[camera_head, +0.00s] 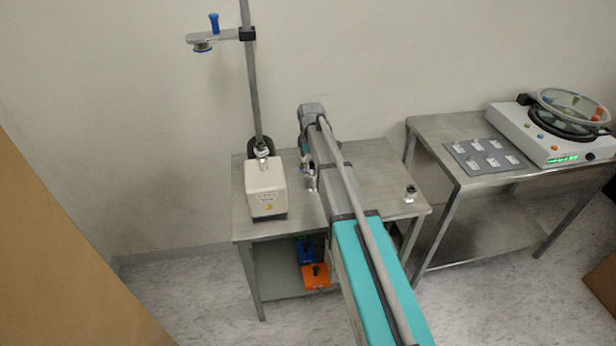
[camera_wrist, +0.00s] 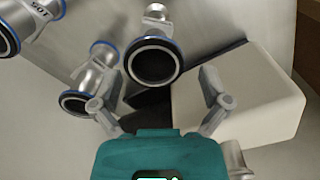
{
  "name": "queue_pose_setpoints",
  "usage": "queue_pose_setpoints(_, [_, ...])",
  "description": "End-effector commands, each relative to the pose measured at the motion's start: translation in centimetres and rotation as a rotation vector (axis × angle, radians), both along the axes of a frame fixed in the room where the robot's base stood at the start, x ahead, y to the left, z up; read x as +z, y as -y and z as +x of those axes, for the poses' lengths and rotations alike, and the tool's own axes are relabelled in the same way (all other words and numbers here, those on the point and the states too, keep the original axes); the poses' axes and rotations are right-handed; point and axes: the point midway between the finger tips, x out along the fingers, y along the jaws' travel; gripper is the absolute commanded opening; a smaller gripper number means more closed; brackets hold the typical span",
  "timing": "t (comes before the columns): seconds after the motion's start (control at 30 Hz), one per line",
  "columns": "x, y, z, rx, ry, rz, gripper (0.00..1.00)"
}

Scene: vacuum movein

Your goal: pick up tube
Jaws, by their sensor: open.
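In the wrist view, a metal tube fitting (camera_wrist: 153,60) with a blue-edged flange and a dark round mouth faces the camera. My gripper (camera_wrist: 163,76) has its two fingers spread wide, with the flange between and just beyond them; nothing is held. A second flanged metal fitting (camera_wrist: 90,80) lies to the left, close to the left finger. In the head view, small metal fittings (camera_head: 310,180) stand on the steel table (camera_head: 375,165) beside my arm. My gripper is hidden behind my arm there. I cannot tell which fitting is the tube.
A white box-shaped unit (camera_head: 265,187) stands left on the table by a tall rod stand (camera_head: 251,80); a white block (camera_wrist: 240,95) shows right of my gripper. A small metal part (camera_head: 410,193) sits at the table's right. A second table (camera_head: 460,130) holds a scale-like device (camera_head: 545,140).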

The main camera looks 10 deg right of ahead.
Motion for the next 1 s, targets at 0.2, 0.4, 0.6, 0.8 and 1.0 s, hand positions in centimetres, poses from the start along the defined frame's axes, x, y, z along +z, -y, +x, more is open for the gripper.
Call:
queue_pose_setpoints(0.2, [-1.4, 0.2, 0.1, 0.000, 0.000, 0.000, 0.96])
queue_pose_setpoints(0.4, [-3.0, 0.6, 0.2, 0.000, 0.000, 0.000, 0.96])
queue_pose_setpoints(0.6, [-4.4, 0.6, 0.2, 0.000, 0.000, 0.000, 0.96])
queue_pose_setpoints(0.8, [-5.1, 0.6, 0.2, 0.000, 0.000, 0.000, 0.96])
queue_pose_setpoints(1.0, [-5.1, 0.6, 0.2, 0.000, 0.000, 0.000, 0.96])
